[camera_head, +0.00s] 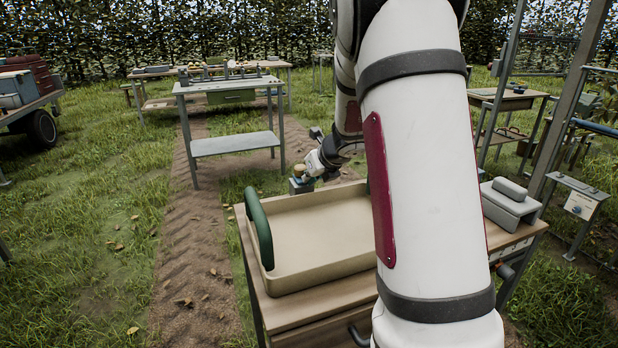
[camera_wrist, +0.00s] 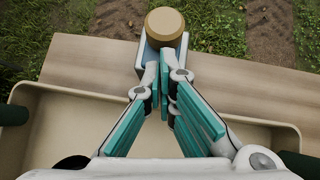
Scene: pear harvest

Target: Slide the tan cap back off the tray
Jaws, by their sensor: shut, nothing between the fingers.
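A round tan cap (camera_wrist: 165,24) sits on a small grey block (camera_wrist: 152,63) at the table's far edge in the wrist view. The cap also shows small in the head view (camera_head: 299,170). The beige tray (camera_head: 322,277) with green side handles lies on the wooden table; its far wall crosses the wrist view (camera_wrist: 70,97). My gripper (camera_wrist: 165,78) is shut and empty, its teal fingers pointing over the tray's far wall toward the block and cap. Whether the fingertips touch the block cannot be told. In the head view my arm hides the tray's right part.
A grey box (camera_head: 508,207) stands on the table's right side. A tall blue-grey table (camera_head: 232,143) stands beyond. A cart (camera_head: 28,105) is at the far left. Grass and a dirt track lie left of the table.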

